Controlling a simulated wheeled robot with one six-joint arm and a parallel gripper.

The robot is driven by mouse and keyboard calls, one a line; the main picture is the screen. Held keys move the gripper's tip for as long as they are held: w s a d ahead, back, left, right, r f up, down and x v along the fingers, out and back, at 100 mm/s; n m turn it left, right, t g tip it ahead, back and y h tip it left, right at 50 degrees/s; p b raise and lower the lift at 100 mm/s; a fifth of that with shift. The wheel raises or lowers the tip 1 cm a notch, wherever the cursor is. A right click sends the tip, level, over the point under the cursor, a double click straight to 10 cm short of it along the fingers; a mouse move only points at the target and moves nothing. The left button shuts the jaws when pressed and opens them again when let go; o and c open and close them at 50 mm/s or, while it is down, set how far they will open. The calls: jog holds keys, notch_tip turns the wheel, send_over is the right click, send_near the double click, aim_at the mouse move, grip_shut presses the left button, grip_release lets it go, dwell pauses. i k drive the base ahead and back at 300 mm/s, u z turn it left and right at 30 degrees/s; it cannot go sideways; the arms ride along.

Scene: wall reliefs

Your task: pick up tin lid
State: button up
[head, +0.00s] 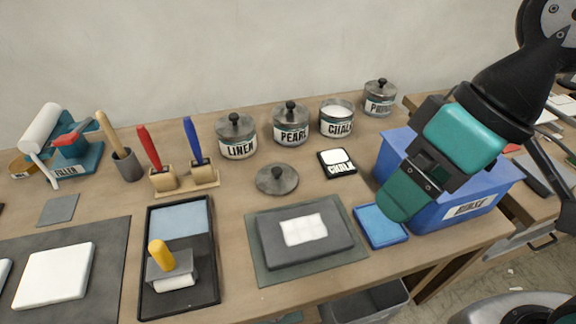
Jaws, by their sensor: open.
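A round grey tin lid (277,180) with a dark knob lies knob-up on the wooden table, in front of the labelled tins. The CHALK tin (337,119) is uncovered and shows white contents. The LINEN tin (237,137), the PEARL tin (291,124) and another tin (379,98) with a partly hidden label have their lids on. My gripper (405,197) is to the right of the loose lid, well apart from it, in front of the blue bin. Its teal finger points down; the other finger is largely hidden. It is open, with nothing seen in it.
A grey slab (304,234) on a mat is in front, beside a blue pad (381,225). A brush stand (188,188) is to the left. The blue bin (440,207) stands at the right edge.

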aim_at(275, 179)
jog(key=k, duration=1)
jog(key=u, duration=1.7)
jog(key=i, duration=1.4)
jog(key=z, duration=2.05)
jog(key=i, duration=0.5)
